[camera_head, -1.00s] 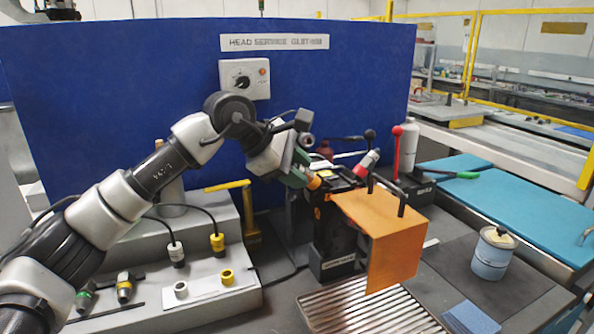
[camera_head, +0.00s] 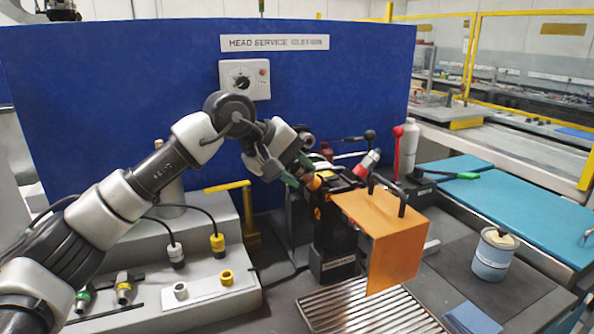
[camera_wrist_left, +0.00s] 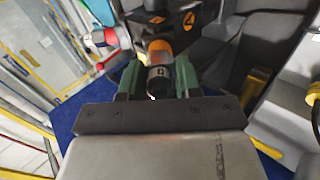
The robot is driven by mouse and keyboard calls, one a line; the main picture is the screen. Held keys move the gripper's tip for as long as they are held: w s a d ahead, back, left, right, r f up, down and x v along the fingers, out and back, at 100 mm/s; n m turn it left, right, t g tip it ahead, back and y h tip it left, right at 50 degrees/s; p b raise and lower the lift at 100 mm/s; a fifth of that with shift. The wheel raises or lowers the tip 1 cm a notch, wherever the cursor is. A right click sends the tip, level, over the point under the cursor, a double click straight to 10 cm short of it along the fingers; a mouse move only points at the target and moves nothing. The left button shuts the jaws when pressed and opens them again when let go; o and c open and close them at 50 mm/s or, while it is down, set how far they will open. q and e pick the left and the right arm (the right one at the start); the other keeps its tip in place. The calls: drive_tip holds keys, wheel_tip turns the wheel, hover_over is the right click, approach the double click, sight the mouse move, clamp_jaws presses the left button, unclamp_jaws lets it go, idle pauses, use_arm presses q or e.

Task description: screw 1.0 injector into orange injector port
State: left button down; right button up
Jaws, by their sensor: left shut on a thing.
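My left gripper (camera_head: 302,180) is at the dark service head (camera_head: 335,220) in the middle of the bench. In the left wrist view its green fingers (camera_wrist_left: 159,80) are shut on a dark injector (camera_wrist_left: 158,82) with a pale marking, lined up with an orange collar (camera_wrist_left: 160,50) on the head. The orange collar also shows in the head view (camera_head: 314,183), right at the fingertips. The injector and collar appear to meet; how deep the injector sits is hidden. My right gripper is in neither view.
A red-and-white injector (camera_head: 366,164) sits in the head to the right. An orange cover (camera_head: 390,235) stands at the front. A blue-white canister (camera_head: 493,254) stands at right.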

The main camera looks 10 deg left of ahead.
use_arm(q)
drive_tip(key=shift+s+m, duration=0.1)
drive_tip(key=shift+m, duration=1.1)
drive_tip(key=c, duration=0.7)
unclamp_jaws()
drive_tip(key=shift+d+m, duration=0.1)
drive_tip(key=shift+m, duration=0.2)
